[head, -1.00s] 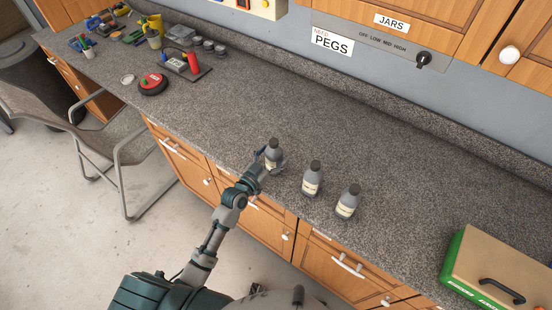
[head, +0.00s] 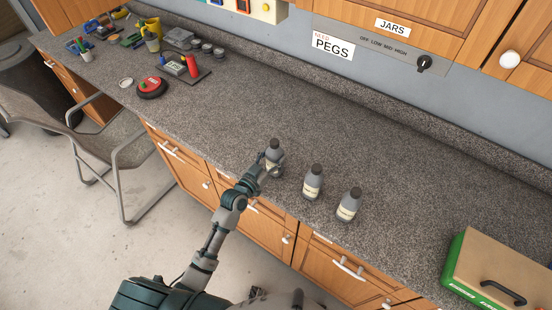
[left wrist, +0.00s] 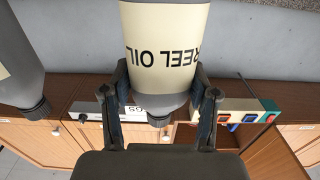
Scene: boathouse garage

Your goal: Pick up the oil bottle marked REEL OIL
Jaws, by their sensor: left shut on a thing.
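Three grey bottles with dark caps and cream labels stand in a row near the counter's front edge. My left gripper (head: 272,166) is shut on the leftmost one, the REEL OIL bottle (head: 275,149). In the left wrist view the picture is upside down; the label on the held bottle (left wrist: 165,30) reads REEL OIL, and the fingers (left wrist: 163,100) press it from both sides. I cannot tell whether its base is off the counter. The middle bottle (head: 312,186) and the right bottle (head: 348,207) stand apart from it; their labels are too small to read. My right gripper is not in view.
The speckled counter (head: 330,135) is clear behind the bottles. A green and tan case (head: 492,270) sits at the right. A red and black round item (head: 152,88) and small tools lie at the far left. A chair (head: 110,150) stands before the counter.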

